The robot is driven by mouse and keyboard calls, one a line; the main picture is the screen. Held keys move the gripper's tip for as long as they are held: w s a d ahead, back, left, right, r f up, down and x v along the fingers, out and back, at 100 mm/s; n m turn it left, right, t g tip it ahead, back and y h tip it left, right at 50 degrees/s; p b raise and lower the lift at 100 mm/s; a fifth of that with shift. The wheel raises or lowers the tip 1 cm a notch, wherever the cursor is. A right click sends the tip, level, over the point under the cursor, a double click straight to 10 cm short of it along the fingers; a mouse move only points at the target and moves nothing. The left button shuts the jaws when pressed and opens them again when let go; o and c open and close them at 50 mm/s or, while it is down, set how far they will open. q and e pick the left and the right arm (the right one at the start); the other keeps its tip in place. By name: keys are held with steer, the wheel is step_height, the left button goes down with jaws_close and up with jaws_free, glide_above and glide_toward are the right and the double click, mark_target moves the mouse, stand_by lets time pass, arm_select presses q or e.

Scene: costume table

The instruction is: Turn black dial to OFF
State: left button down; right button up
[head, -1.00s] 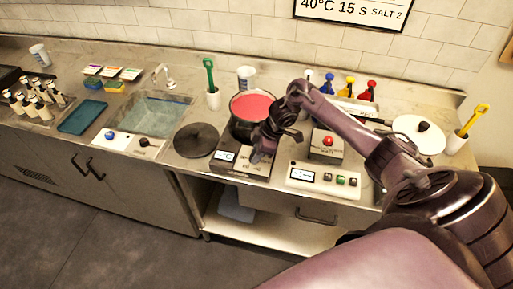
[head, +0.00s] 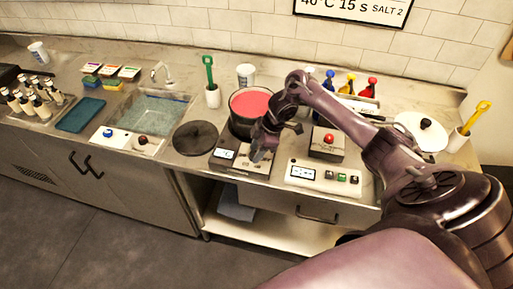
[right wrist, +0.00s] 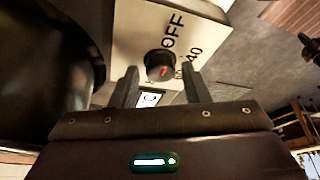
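The black dial (right wrist: 160,65) shows in the right wrist view on a pale panel (right wrist: 135,30), with a short red mark on its face. "OFF" is printed above it and "40" to its right; the red mark is not beside "OFF". My right gripper (right wrist: 162,76) is open, with one finger to each side of the dial. I cannot tell whether the fingers touch it. In the head view my right gripper (head: 259,154) points down over the front of the hot plate unit (head: 226,155), hiding the dial. My left gripper is not in view.
A pot of red liquid (head: 250,103) stands right behind the gripper. A grey box with a red button (head: 328,142) and a button panel (head: 320,180) are to the right. A black round plate (head: 195,138) and a sink (head: 155,115) are to the left.

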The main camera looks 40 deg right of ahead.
steer(key=shift+o, duration=0.4)
steer(key=shift+d+r, duration=0.1)
steer(key=shift+r, duration=0.2)
steer(key=v, duration=0.6)
steer(key=shift+s+d+r, duration=0.2)
steer(key=shift+r, duration=0.35)
steer(key=shift+f, duration=0.1)
